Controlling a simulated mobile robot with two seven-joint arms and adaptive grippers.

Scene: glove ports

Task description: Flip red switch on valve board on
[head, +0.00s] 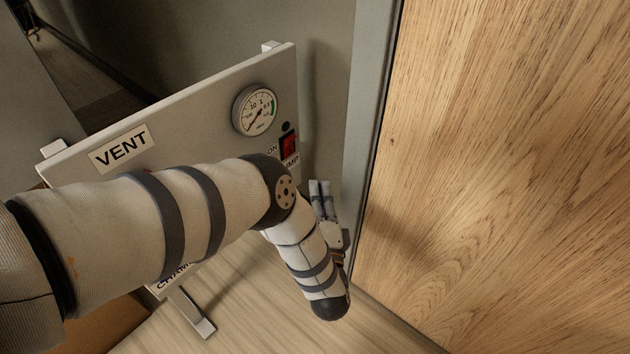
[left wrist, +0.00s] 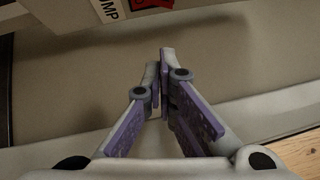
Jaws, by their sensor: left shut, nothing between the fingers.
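The valve board (head: 200,105) is a pale upright panel with a VENT label and a round gauge. The red switch (head: 289,146) sits near its right edge, below the gauge, with ON printed to its left and a partly covered label below. My left arm crosses in front of the board and hides much of its lower part. My left gripper (head: 319,187) is shut and empty, below and to the right of the switch, apart from it. In the left wrist view the fingertips (left wrist: 161,62) are together, and a bit of the red switch (left wrist: 150,4) shows at the top edge. My right gripper is not in view.
A wooden panel (head: 510,150) fills the right side, edged by a grey frame (head: 368,130) close to my left gripper. A grey wall (head: 325,60) stands behind the board. The board's foot (head: 192,312) rests on a light wooden surface (head: 245,300).

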